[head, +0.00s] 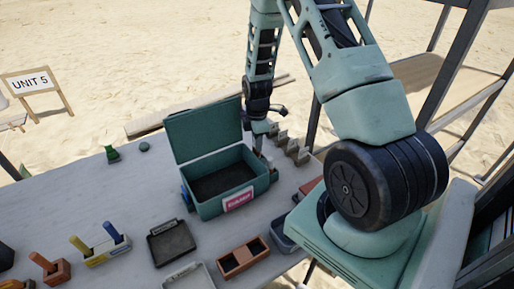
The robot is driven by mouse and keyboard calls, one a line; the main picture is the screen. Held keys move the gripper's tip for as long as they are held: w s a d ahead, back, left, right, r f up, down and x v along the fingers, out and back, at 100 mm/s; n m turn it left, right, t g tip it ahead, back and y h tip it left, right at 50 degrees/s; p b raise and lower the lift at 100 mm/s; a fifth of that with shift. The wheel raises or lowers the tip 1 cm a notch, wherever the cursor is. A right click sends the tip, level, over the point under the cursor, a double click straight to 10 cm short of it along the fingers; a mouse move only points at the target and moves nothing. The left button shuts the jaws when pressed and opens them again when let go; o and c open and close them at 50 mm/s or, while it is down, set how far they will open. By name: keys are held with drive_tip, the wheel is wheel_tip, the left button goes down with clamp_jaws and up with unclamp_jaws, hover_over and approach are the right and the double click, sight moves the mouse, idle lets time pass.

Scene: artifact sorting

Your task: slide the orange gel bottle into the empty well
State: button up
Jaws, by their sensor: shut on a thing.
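My gripper (262,138) is low behind the right rear corner of the open teal box. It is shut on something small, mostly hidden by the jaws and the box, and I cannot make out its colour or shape. I cannot pick out the orange gel bottle for certain. A terracotta tray (243,258) with two dark wells lies at the front of the table, right of centre. Whether either well holds anything is too small to tell. A stepped beige rack (291,147) stands just right of my gripper.
The teal box (228,203) has its lid raised and a pink-and-white label in front. A dark tray (171,242), a grey tray (188,277) and a grey bin (284,231) lie nearby. Coloured sticks stand in holders (107,252) at left.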

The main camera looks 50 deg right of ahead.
drive_tip(key=shift+f, duration=1.65)
drive_tip(key=shift+f, duration=0.1)
drive_tip(key=o, duration=1)
